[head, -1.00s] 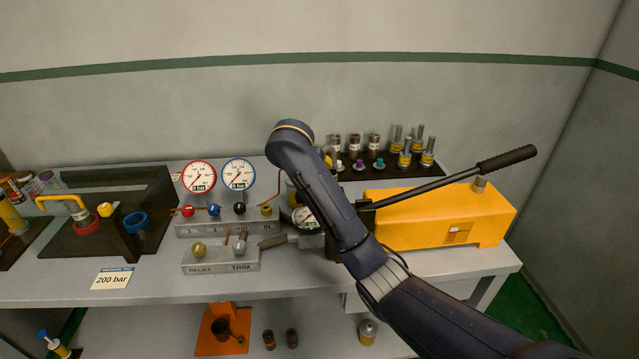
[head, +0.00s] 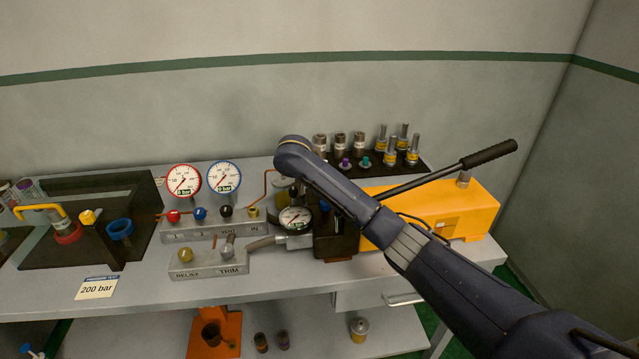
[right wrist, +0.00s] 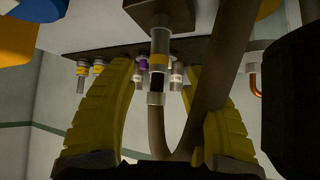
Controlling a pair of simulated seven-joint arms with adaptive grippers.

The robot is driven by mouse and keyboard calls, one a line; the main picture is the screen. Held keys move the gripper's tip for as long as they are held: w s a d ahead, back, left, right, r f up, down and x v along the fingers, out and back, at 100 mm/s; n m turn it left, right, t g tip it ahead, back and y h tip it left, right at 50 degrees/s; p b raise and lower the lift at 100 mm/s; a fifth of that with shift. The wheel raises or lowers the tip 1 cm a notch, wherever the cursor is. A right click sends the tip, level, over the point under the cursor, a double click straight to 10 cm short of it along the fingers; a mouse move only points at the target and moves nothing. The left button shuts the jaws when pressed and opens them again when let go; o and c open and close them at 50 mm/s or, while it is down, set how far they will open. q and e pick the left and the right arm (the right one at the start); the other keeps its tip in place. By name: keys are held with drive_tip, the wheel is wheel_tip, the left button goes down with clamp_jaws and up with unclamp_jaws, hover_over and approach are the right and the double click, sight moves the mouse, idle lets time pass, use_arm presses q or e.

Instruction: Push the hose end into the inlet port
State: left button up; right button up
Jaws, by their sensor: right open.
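In the right wrist view the scene appears upside down. My right gripper (right wrist: 165,115) has two yellow fingers, open and spread apart. The dark hose (right wrist: 157,130) bends in a loop beyond the fitting. I see no clear finger contact with it. In the head view my right arm hides the gripper and the fitting. The inlet port (head: 253,212), brass-coloured and marked IN, is on the grey manifold (head: 205,231). My left gripper is out of view.
The yellow pump (head: 470,215) with its long lever (head: 440,173) stands right. A round gauge (head: 295,219) sits beside the dark block (head: 335,240). A rack of fittings (head: 405,165) is behind. A RELIEF/TRIM block (head: 208,266) is in front. The bench front is mostly clear.

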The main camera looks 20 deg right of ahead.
drive_tip(key=shift+x, duration=3.1)
drive_tip(key=shift+d, duration=0.1)
clamp_jaws()
